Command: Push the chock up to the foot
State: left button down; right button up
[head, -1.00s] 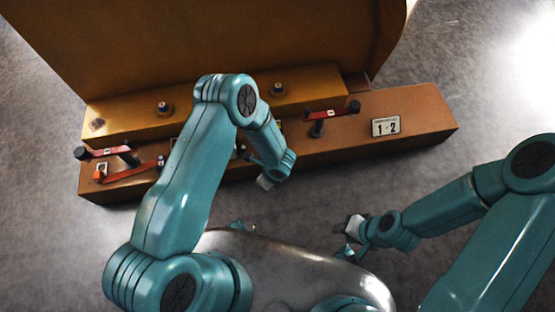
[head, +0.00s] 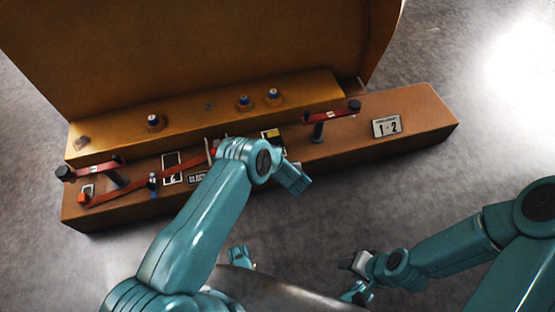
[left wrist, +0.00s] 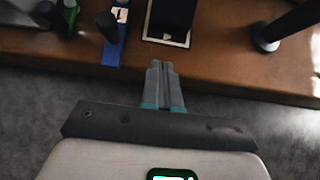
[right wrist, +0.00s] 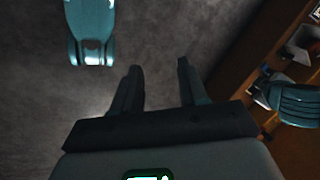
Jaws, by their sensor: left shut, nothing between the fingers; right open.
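I cannot pick out the chock or the foot for certain in any view. My left gripper (left wrist: 163,80) is shut and empty. In the left wrist view its fingertips lie at the front edge of the brown block (left wrist: 218,70), just below a dark plate with a white border (left wrist: 170,20). In the head view the left forearm covers part of the block (head: 425,110) and hides what lies behind it. My right gripper (right wrist: 155,82) is open and empty; in the head view it (head: 355,262) hangs over the floor in front of the block, well apart from it.
Red levers stand on the block at left (head: 95,167) and right (head: 330,115). A yellow ledge (head: 200,122) with blue-topped knobs and a tall yellow wall (head: 200,50) are behind. A blue piece (left wrist: 115,45) and a dark post (left wrist: 268,35) flank the left gripper. Grey floor is clear.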

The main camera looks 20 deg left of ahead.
pick_arm(q)
jog(key=w+a, duration=0.1)
jog(key=w+a+f+b, duration=0.1)
jog(key=w+f+b, duration=0.1)
jog(key=w, duration=0.1)
jog(key=shift+w+a+f, duration=0.1)
jog(key=shift+a, duration=0.3)
jog(key=shift+w+a, duration=0.2)
jog(key=shift+w, duration=0.1)
pick_arm(e)
jog(key=f, duration=0.1)
jog(key=w+f, duration=0.2)
jog(key=shift+w+d+f+t, duration=0.15)
jog(key=shift+d+t, duration=0.1)
jog(key=shift+t, duration=0.15)
pick_arm(q)
jog(key=shift+a+r, duration=0.1)
jog(key=shift+r, duration=0.1)
